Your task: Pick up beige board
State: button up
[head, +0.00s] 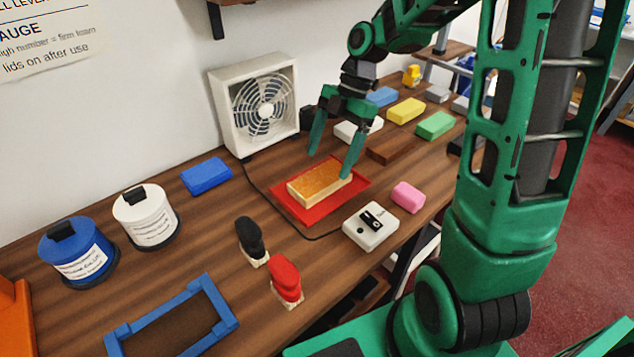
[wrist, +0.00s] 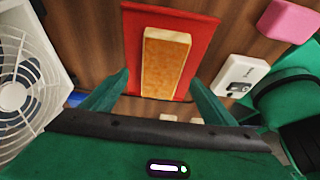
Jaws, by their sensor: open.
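The beige board (head: 318,184) is a small tan block with an orange-brown top and paler sides. It lies flat on a red mat (head: 302,216). In the wrist view the board (wrist: 165,62) lies ahead, between the two fingers in the picture, on the red mat (wrist: 206,35). My gripper (head: 330,165) is open and empty above the mat, with its green fingers apart around the far part of the board. In the wrist view both fingertips of my gripper (wrist: 160,80) show. I cannot tell whether a finger touches the board.
A white device (head: 370,227) and a pink block (head: 408,196) sit right of the mat. A white fan (head: 257,105) stands behind, its cable running around the mat. Several coloured blocks lie farther right. Black and red stamps (head: 285,279) and a blue frame (head: 172,316) are nearer.

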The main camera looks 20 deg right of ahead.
aim_at(322, 177)
jog(key=shift+x, duration=2.6)
jog(key=shift+s+a+r, duration=0.1)
jog(key=shift+s, duration=0.1)
jog(key=c, duration=1.2)
